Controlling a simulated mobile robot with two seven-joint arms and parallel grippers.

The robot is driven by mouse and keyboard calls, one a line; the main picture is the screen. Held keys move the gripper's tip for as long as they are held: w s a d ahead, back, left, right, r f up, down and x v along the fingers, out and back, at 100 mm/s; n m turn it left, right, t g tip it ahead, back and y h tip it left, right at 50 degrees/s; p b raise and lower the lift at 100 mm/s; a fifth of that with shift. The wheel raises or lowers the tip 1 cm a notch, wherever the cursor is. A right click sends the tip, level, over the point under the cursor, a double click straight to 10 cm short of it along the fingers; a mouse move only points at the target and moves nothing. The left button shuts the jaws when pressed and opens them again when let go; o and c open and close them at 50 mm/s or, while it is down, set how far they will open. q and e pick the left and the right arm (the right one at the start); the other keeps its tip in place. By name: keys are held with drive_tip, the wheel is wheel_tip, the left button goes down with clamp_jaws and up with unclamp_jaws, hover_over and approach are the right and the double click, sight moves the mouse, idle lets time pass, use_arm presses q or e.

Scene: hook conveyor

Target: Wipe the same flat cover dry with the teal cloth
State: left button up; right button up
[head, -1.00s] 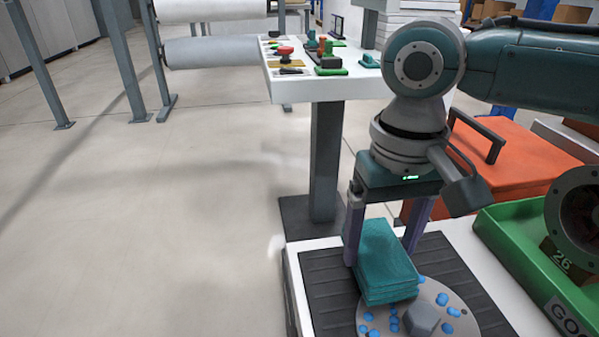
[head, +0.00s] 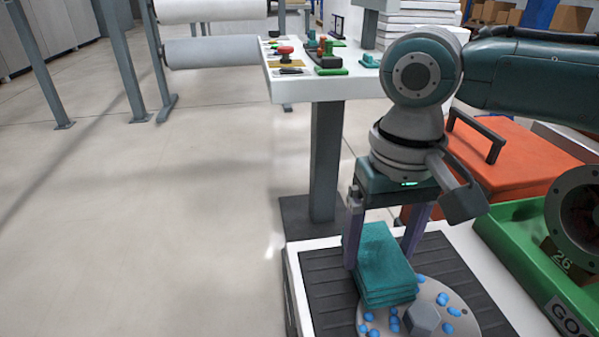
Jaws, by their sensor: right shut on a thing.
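The teal cloth (head: 384,268) is a folded, layered block between the two fingers of my right gripper (head: 382,248), which is shut on it. The flat cover (head: 450,318) is a grey round disc with a hex boss (head: 421,318) in its middle. It lies on a black ribbed mat (head: 325,283) at the bottom of the head view. Several blue drops (head: 453,312) are on the cover around the boss. The cloth is over the cover's far left part and hides it; I cannot tell whether they touch. My left gripper is not in view.
A green tray (head: 520,250) with a dark flanged part (head: 578,215) stands to the right. An orange case (head: 520,160) with a handle is behind it. A white stand (head: 330,88) with controls is at the back.

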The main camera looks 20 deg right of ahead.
drive_tip(key=shift+s+d+r+p, duration=0.1)
drive_tip(key=shift+s+d+p, duration=0.15)
drive_tip(key=shift+d+p, duration=0.6)
drive_tip(key=shift+s+d+f, duration=0.1)
drive_tip(key=shift+s+d, duration=0.05)
drive_tip(key=shift+d, duration=0.5)
drive_tip(key=shift+s+d+f, duration=0.1)
drive_tip(key=shift+d, duration=0.55)
drive_tip(key=shift+w+a+r+p, duration=0.1)
drive_tip(key=shift+a+p, duration=0.35)
drive_tip(key=shift+p, duration=0.05)
drive_tip(key=shift+w+a, duration=0.15)
drive_tip(key=shift+a, duration=0.55)
drive_tip(key=shift+w+a+r+p, duration=0.15)
drive_tip(key=shift+a+p, duration=0.1)
drive_tip(key=shift+a, duration=0.3)
drive_tip(key=shift+w+a+f+p, duration=0.1)
drive_tip(key=shift+a+p, duration=0.15)
drive_tip(key=shift+a, duration=0.25)
drive_tip(key=shift+s+d+p, duration=0.2)
drive_tip(key=shift+d+p, duration=0.15)
drive_tip(key=shift+d, duration=0.55)
drive_tip(key=shift+s+d+p, duration=0.2)
drive_tip(key=shift+d+p, duration=0.1)
drive_tip(key=shift+d, duration=0.6)
drive_tip(key=shift+s+d+f, duration=0.15)
drive_tip(key=shift+d+f, duration=0.1)
drive_tip(key=shift+d, duration=0.25)
